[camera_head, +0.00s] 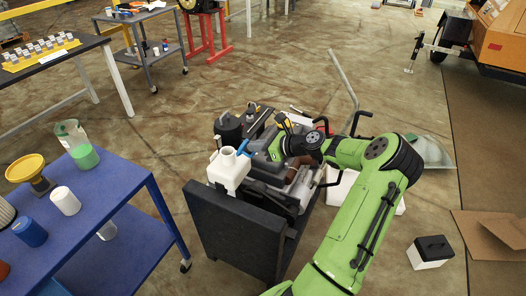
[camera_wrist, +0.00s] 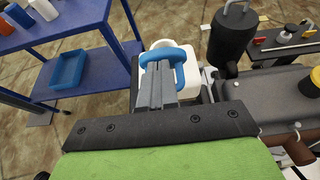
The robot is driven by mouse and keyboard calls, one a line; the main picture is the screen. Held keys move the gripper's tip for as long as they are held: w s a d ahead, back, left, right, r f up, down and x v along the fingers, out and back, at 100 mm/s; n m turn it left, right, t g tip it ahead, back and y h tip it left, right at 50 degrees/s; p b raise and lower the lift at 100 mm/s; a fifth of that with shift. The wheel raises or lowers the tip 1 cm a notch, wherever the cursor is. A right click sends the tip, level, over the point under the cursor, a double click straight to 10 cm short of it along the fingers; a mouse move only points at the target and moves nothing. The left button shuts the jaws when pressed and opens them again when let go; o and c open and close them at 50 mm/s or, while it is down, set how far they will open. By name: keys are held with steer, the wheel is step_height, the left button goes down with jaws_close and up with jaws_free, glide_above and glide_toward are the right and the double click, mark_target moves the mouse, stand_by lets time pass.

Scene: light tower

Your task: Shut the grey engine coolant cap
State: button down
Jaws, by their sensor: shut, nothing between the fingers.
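A white coolant tank (camera_head: 229,172) with a round neck (camera_head: 228,153) on top stands at the near left corner of the engine. The tank also shows in the wrist view (camera_wrist: 192,72), partly behind my fingers. In the head view the blue piece (camera_head: 243,147) is just right of the neck.
A black canister (camera_wrist: 233,37) stands beside the tank. The engine (camera_head: 290,170) sits behind a dark panel (camera_head: 235,235), with hoses and bars to its right. A blue table (camera_head: 90,235) with cups and a beaker is at left. The floor between them is narrow.

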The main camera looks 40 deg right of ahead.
steer(key=shift+r, duration=0.1)
steer(key=shift+w+a+r+g+p, duration=0.1)
steer(key=shift+w+r+g+p, duration=0.25)
steer(key=shift+p, duration=0.85)
steer(key=shift+s+p, duration=0.1)
steer(key=shift+p, duration=0.35)
